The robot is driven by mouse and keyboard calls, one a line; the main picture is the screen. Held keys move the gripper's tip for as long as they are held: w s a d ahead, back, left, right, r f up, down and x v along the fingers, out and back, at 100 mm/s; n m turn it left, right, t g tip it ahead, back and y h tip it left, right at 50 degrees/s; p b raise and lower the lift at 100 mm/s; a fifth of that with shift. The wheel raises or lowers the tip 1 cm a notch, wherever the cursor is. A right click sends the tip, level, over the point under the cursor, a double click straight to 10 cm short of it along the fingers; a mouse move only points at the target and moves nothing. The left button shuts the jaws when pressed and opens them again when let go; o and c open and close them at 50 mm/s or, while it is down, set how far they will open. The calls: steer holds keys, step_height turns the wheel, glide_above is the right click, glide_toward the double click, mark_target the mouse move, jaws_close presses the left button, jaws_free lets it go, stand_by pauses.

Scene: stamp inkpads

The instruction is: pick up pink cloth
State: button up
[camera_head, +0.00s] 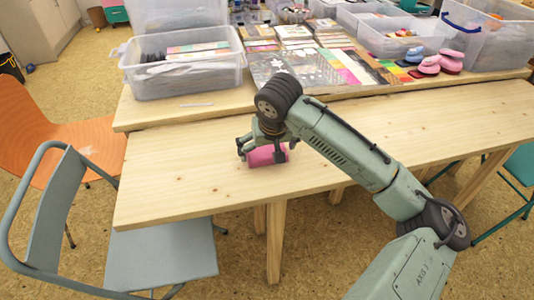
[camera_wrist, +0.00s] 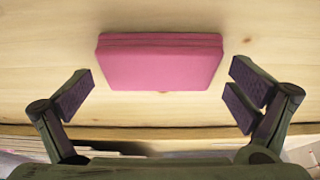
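The pink cloth (camera_wrist: 160,68) looks like a folded pink block lying on the light wooden table. In the head view the pink cloth (camera_head: 262,156) is partly hidden by my gripper and wrist. My gripper (camera_head: 258,148) is low over the table at the cloth. In the wrist view my gripper (camera_wrist: 163,97) is open, with one finger to the left of the cloth and the other to the right. There is a gap on both sides, and neither finger visibly touches it.
Behind the bare front table (camera_head: 420,125), a second table holds a clear plastic bin (camera_head: 185,80), stacked cards (camera_head: 295,35) and pink stamp-like items (camera_head: 440,62). A grey chair (camera_head: 165,255) and an orange chair (camera_head: 70,140) stand at left. The table's front is clear.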

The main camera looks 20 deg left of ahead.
mark_target(261, 148)
steer(key=c, duration=0.9)
steer(key=shift+r, duration=0.1)
steer(key=shift+r, duration=0.45)
steer(key=shift+s+a+r+b, duration=0.2)
steer(key=shift+a+r+b, duration=0.1)
steer(key=shift+r, duration=0.35)
steer(key=shift+s+a+r+b, duration=0.15)
steer(key=shift+a+r+b, duration=0.1)
steer(key=shift+r, duration=0.35)
steer(key=s+a, duration=0.2)
steer(key=a, duration=0.2)
steer(key=s+a+r+b, duration=0.1)
steer(key=s+a, duration=0.2)
steer(key=a, duration=0.1)
steer(key=s+a, duration=0.3)
steer(key=a, duration=0.1)
steer(key=shift+s+a+r+b, duration=0.1)
steer(key=shift+r+b, duration=0.15)
steer(key=shift+b, duration=0.1)
steer(key=o, duration=0.5)
steer(key=c, duration=0.4)
steer(key=shift+s, duration=0.1)
